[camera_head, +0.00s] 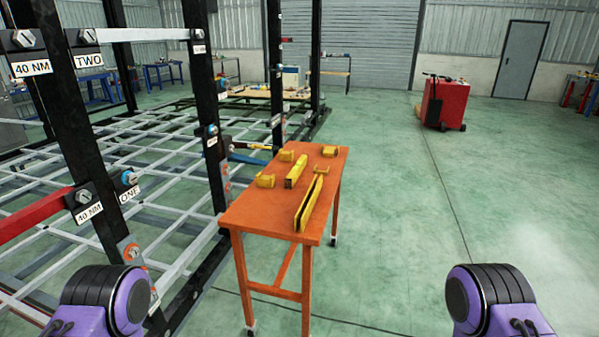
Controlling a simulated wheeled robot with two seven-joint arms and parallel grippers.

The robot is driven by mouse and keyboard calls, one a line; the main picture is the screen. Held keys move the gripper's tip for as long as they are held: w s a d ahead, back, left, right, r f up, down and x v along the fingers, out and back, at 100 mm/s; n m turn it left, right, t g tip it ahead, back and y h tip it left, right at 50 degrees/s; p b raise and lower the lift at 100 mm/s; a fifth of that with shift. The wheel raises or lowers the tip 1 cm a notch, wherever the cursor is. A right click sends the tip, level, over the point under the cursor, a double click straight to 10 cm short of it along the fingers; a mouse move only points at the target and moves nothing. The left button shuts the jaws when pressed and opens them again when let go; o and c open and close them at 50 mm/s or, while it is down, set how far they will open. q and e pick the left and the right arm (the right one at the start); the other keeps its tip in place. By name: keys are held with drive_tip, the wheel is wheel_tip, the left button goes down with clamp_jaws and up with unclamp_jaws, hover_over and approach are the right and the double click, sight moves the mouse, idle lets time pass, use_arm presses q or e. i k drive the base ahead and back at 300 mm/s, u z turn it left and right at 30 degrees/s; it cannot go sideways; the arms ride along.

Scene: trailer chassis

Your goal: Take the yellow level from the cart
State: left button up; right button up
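An orange cart (262,211) on casters stands in front of me, a little left of the middle. A long yellow bar that looks like the level (309,204) lies near the cart's right edge, pointing away from me. A shorter yellow bar with dark parts (296,171) lies to its left; I cannot tell for sure which of the two is the level. Only purple and black parts of my arms show at the bottom left and bottom right. Both grippers are out of view.
Several small yellow tools, one of them a yellow block (265,181), share the cart top. A black-post chassis frame (206,115) with white bars stands close on the left. A red wheeled cabinet (446,103) is far right. The green floor right of the cart is clear.

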sight(290, 181)
drive_tip(key=z, duration=0.5)
drive_tip(key=k, duration=1.15)
drive_tip(key=z, duration=0.95)
drive_tip(key=i, duration=3.7)
drive_tip(key=u, duration=0.65)
drive_tip(key=i, duration=1.2)
drive_tip(key=u, duration=1.95)
drive_tip(key=i, duration=1)
drive_tip(key=u, duration=0.8)
